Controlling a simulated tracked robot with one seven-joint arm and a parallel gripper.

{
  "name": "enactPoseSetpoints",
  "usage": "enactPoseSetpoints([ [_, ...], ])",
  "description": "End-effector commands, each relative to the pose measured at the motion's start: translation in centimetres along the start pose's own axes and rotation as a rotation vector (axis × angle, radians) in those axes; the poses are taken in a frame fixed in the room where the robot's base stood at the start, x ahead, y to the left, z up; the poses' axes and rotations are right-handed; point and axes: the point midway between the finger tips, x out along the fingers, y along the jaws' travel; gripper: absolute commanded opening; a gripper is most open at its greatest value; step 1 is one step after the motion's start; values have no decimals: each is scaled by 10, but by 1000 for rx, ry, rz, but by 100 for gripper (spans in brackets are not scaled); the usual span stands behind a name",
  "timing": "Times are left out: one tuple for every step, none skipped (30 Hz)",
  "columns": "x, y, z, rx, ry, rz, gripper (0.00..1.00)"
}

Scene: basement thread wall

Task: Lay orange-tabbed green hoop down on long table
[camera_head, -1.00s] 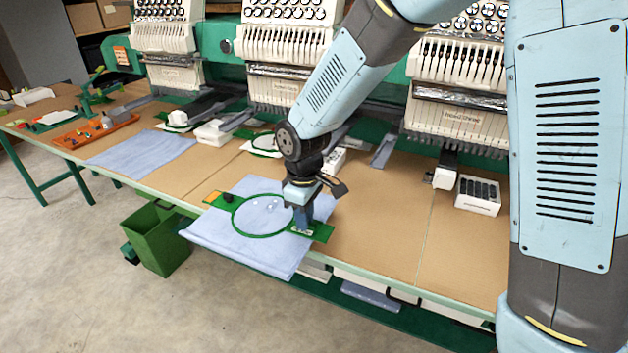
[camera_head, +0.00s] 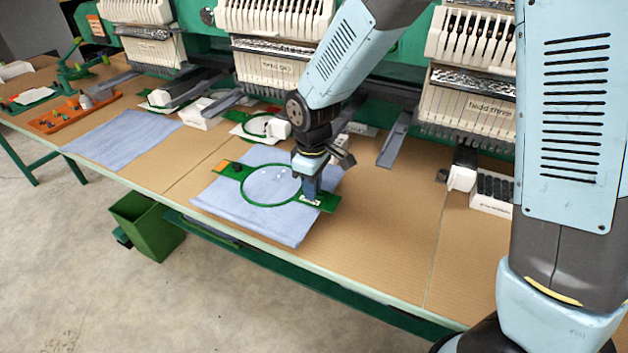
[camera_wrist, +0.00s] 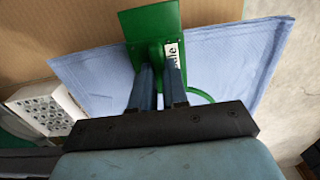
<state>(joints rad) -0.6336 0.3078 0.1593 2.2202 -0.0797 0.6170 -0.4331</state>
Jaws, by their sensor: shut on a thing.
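The green hoop (camera_head: 243,188) has an orange tab (camera_head: 221,165) at its left end and a plain green tab (camera_head: 329,203) at its right end. My gripper (camera_head: 311,197) is shut on the right end of the hoop, beside a white label. The hoop lies over a light blue cloth (camera_head: 221,203) on the long table (camera_head: 370,260); I cannot tell whether it touches the cloth. In the wrist view the fingers (camera_wrist: 160,82) clasp the hoop's green tab (camera_wrist: 150,22), and most of the ring is hidden behind my gripper.
Embroidery heads (camera_head: 270,60) line the table's back. Another blue cloth (camera_head: 122,138) and an orange tray (camera_head: 72,114) lie to the left. A green bin (camera_head: 146,224) hangs below the front edge. A white box of dark spools (camera_head: 490,194) stands right. Bare tabletop lies right of the cloth.

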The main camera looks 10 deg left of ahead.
Motion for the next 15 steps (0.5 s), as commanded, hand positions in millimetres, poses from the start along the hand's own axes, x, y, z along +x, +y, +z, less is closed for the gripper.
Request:
enactPoseSetpoints([
  [5, -2, -1, -3, -2, -1, 0],
  [7, -2, -1, -4, -2, -1, 0],
  [10, -2, -2, -5, -1, -1, 0],
  [13, -2, -2, -6, -1, 0, 0],
  [15, -2, -2, -6, -1, 0, 0],
  [18, -3, -2, -7, -1, -1, 0],
  [20, -3, -2, -7, -2, -1, 0],
  [23, -2, -2, -7, -2, -1, 0],
  [26, -2, -2, -7, -1, 0, 0],
  [27, -2, -2, -8, 0, 0, 0],
  [29, -2, -2, -8, -1, 0, 0],
  [31, -2, -2, -8, -1, 0, 0],
  [33, -3, -2, -8, -1, 0, 0],
  [34, -3, -2, -8, -1, 0, 0],
  [36, -3, -2, -7, -1, 0, 0],
])
